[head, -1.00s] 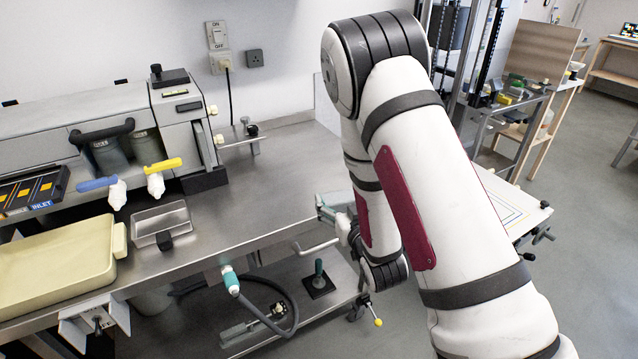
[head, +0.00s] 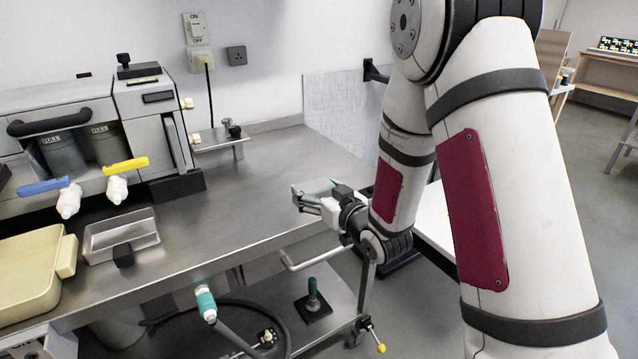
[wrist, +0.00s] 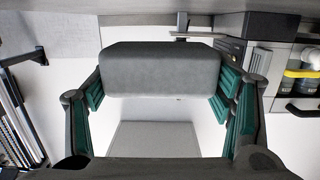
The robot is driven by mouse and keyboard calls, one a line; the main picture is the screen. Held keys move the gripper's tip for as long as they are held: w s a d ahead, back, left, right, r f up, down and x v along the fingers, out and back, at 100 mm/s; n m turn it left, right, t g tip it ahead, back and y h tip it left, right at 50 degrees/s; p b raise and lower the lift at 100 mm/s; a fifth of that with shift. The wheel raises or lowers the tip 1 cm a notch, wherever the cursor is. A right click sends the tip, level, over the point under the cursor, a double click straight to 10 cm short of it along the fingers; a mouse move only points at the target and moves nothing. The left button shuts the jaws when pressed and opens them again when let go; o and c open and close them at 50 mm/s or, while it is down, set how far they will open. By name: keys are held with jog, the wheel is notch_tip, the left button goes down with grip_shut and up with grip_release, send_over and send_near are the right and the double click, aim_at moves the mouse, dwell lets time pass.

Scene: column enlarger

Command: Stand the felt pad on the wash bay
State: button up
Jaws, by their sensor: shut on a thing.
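The felt pad (wrist: 160,70) is a grey slab with rounded corners in the wrist view, spanning the space between the green-lined fingers. My gripper (wrist: 160,85) is shut on it. In the head view my gripper (head: 318,197) is at the right front part of the steel bench, with the pad partly hidden by the fingers. It appears to be above the bench top, but the exact height cannot be told. No marked wash bay is clearly identifiable; a grey speckled panel (head: 338,112) stands at the back right end of the bench.
The steel bench top (head: 260,185) has free room left of my gripper. A processor with blue and yellow levers (head: 125,167), a small metal tray (head: 122,236) and a cream tray (head: 25,275) are at left. A small shelf bracket (head: 220,143) sticks out at the back.

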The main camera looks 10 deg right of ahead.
jog(key=w+d, duration=0.1)
jog(key=w, duration=0.2)
jog(key=w+d, duration=0.1)
jog(key=w, duration=0.3)
jog(key=w+d+f, duration=0.1)
jog(key=w+d, duration=0.1)
jog(key=w, duration=0.1)
jog(key=shift+w, duration=0.3)
jog(key=shift+w+f, duration=0.2)
jog(key=shift+f, duration=0.15)
jog(key=shift+f+b, duration=0.3)
jog(key=shift+f, duration=1.15)
jog(key=shift+f, duration=0.15)
jog(key=o, duration=1.1)
jog(key=shift+s+r, duration=0.1)
jog(key=shift+r, duration=0.15)
jog(key=v, duration=1.1)
jog(key=shift+s+p, duration=0.35)
jog(key=shift+s, duration=0.05)
